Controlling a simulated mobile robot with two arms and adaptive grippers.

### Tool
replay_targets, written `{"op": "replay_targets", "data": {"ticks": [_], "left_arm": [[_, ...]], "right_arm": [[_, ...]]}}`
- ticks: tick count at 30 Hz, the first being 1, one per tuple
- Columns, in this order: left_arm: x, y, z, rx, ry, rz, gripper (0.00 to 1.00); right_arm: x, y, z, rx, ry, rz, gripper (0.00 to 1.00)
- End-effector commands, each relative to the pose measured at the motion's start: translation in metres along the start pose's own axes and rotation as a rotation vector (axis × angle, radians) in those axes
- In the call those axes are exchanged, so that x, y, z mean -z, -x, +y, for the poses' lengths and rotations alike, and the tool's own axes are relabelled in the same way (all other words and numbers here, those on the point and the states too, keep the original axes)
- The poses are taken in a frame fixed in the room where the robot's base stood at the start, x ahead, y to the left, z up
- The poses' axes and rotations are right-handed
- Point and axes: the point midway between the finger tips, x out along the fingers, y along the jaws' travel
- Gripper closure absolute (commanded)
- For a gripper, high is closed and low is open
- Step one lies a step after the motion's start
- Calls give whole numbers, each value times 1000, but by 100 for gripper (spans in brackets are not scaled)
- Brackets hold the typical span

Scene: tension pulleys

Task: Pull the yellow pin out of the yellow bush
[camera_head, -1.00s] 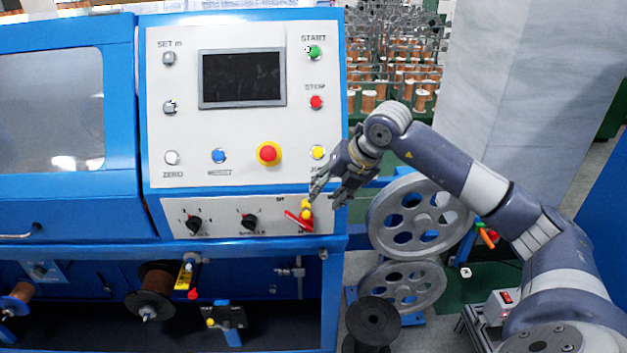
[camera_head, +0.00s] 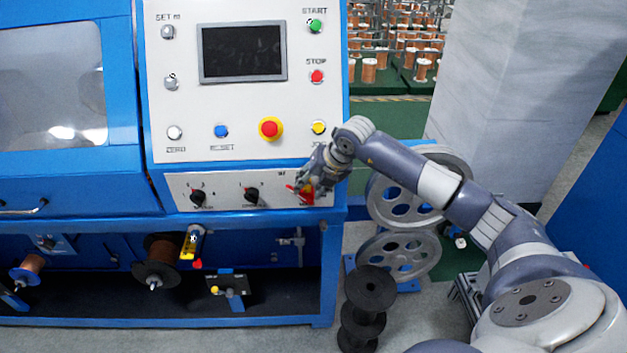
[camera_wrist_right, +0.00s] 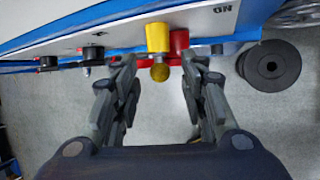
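A yellow bush (camera_wrist_right: 158,38) sticks out of the panel in the right wrist view. The rounded, darker yellow end of the pin (camera_wrist_right: 160,73) shows at its near end. In the head view, a sliver of yellow at the bush (camera_head: 308,186) shows among the fingers; the rest is mostly hidden. My right gripper (camera_head: 303,190) is at the panel's lower right corner. In the wrist view the right gripper (camera_wrist_right: 160,76) is open, with a finger on each side of the pin and visible gaps. My left gripper is not in view.
A red handle (camera_wrist_right: 180,42) sits right behind the bush. Black rotary knobs (camera_head: 251,195) lie to the left on the panel (camera_head: 225,190). A red emergency button (camera_head: 270,128) is above. Grey pulley wheels (camera_head: 399,255) and black spools (camera_head: 369,290) stand at the right.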

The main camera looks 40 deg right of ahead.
Motion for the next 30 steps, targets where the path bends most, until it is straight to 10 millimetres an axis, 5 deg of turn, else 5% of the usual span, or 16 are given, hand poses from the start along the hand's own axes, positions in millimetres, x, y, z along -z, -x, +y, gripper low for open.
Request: {"op": "replay_targets", "data": {"ticks": [5, 10, 30], "left_arm": [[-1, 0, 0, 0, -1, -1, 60], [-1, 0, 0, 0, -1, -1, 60], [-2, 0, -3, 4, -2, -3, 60]], "right_arm": [[0, 0, 0, 0, 0, 0, 63], [0, 0, 0, 0, 0, 0, 100], [8, 4, 0, 0, 0, 1, 100]]}}
